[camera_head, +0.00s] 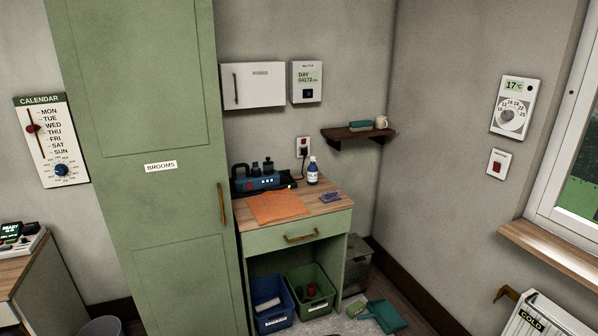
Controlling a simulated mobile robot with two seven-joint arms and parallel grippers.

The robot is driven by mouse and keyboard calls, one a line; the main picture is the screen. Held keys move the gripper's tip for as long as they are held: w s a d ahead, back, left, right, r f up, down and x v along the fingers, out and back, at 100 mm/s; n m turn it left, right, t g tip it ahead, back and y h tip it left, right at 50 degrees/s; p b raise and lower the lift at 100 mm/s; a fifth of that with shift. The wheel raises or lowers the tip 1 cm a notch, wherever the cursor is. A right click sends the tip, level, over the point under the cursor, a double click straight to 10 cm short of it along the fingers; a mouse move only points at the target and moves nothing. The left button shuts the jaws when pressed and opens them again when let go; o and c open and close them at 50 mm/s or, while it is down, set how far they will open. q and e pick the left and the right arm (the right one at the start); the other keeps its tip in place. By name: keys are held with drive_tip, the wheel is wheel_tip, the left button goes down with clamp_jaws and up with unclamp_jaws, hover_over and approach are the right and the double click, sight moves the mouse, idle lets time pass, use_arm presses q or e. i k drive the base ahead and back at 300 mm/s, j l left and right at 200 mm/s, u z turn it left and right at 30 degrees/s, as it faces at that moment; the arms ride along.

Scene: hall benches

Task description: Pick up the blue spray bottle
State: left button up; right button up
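A small bottle (312,173), blue with a pale upper part, stands upright at the back right of the wooden worktop (313,206). It is the only thing like the blue spray bottle in view, but it is too small to make out a spray head. It stands to the right of a blue device (262,183) with dark knobs and behind a small purple object (330,197). Neither of my grippers is in view.
An orange cloth (277,207) lies on the worktop's front left. Below are a drawer (300,233), a blue bin (273,318) and a green bin (325,303). A tall green cabinet (165,220) stands left. A dustpan (388,316) lies on the floor.

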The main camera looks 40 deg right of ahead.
sight(312, 169)
drive_tip(key=i+l, duration=0.1)
drive_tip(key=l, duration=0.3)
drive_tip(key=i+l+u, duration=0.1)
drive_tip(key=l, duration=0.3)
drive_tip(key=i+l+u, duration=0.1)
drive_tip(key=l, duration=0.35)
drive_tip(key=i+l, duration=0.15)
drive_tip(key=l, duration=0.25)
drive_tip(key=i+l+u, duration=0.1)
drive_tip(key=l, duration=0.35)
